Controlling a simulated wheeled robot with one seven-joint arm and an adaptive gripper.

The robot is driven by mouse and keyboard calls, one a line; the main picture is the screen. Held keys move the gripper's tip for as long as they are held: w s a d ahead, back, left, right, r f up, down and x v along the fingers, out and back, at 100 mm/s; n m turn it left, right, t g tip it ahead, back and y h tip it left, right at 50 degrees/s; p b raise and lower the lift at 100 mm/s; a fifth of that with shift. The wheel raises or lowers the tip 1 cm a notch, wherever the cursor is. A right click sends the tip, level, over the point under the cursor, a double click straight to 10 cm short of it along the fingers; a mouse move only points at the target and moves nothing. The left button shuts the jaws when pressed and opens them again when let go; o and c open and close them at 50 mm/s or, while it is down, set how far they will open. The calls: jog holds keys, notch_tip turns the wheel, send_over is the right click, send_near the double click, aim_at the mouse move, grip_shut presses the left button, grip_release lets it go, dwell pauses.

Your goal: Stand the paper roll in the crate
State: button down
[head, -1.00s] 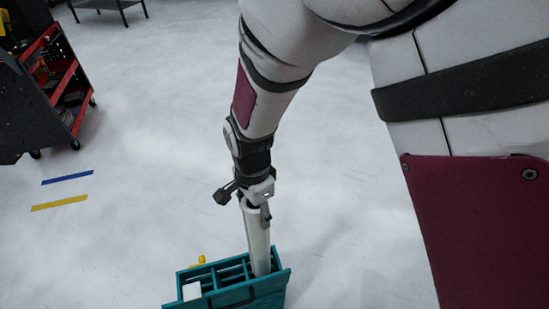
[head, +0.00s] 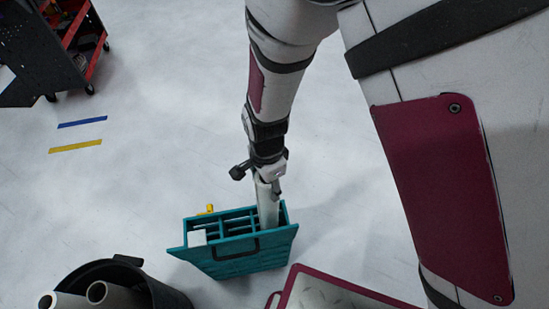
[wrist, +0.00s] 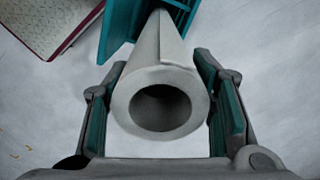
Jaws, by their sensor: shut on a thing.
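The paper roll (head: 268,207) is a pale, hollow tube held nearly upright. My gripper (head: 270,180) is shut on its upper end. In the wrist view the roll's open end (wrist: 190,88) faces me, between the two fingers of my gripper (wrist: 160,75). The teal crate (head: 240,265) stands on the floor, divided into compartments. The roll's lower part goes down behind the crate's front wall, in the right-hand part of the crate; its bottom end is hidden. The crate also shows in the wrist view (wrist: 120,32).
A white block-like thing (head: 197,238) sits in the crate's left part, and a yellow thing (head: 207,208) shows behind it. A dark bin (head: 170,290) with several pale rolls stands at lower left. A maroon-edged panel (head: 340,293) lies right of the crate.

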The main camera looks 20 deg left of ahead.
notch_tip(320, 180, down, 24)
jog(key=b, duration=1.1)
jog(key=shift+r, duration=0.25)
jog(key=c, duration=0.6)
grip_release()
notch_tip(320, 180, up, 12)
jog(key=shift+r, duration=0.1)
